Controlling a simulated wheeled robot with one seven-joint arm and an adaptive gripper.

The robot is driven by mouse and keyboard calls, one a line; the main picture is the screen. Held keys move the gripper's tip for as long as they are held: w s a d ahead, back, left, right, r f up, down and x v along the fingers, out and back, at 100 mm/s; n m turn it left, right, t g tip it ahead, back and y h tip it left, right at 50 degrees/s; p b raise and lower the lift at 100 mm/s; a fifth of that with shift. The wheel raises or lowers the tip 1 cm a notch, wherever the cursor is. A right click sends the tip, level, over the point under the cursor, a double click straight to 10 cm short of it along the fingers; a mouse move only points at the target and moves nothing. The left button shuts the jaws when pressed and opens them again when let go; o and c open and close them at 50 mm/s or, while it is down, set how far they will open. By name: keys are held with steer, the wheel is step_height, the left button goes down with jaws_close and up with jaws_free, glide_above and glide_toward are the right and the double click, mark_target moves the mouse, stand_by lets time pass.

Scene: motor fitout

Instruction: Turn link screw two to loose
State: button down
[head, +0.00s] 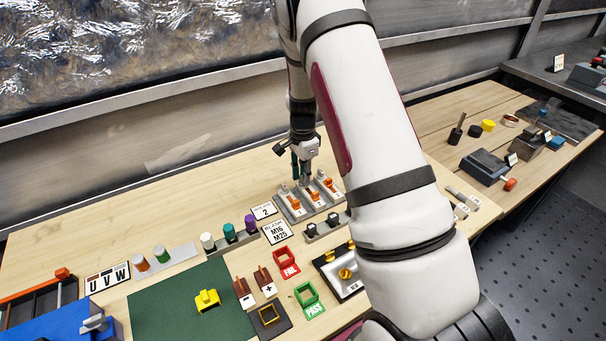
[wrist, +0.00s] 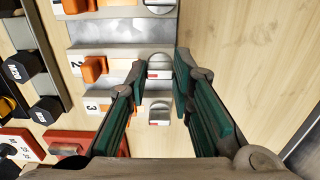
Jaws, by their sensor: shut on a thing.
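The grey link panel (head: 312,206) carries three rows with orange links; it also shows in the wrist view (wrist: 120,50). Link screw two (wrist: 160,68) is a round silver knob with a bar across it and a red-marked white label, in line with the orange link by number 2 (wrist: 94,69). My gripper (wrist: 161,68) points down with a fingertip on each side of this screw and is shut on it. In the head view my gripper (head: 304,180) stands over the panel's back edge and hides part of it. Link screw three (wrist: 159,111) shows between the fingers, and link screw one (wrist: 159,5) is cut by the top edge.
Black hex pieces (wrist: 24,66) stand on a strip beside the panel. A card marked 2 (head: 264,211) and an M16 M25 card (head: 278,233) lie to its left. Red FAIL (head: 286,262) and green PASS (head: 308,298) trays lie in front. Bare wood lies behind the panel.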

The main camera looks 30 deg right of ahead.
steer(key=n+b, duration=0.1)
steer(key=n, duration=0.3)
steer(key=shift+n, duration=0.4)
steer(key=n+b, duration=0.1)
steer(key=n, duration=0.8)
steer(key=shift+n, duration=2)
steer(key=c, duration=1.4)
jaws_free()
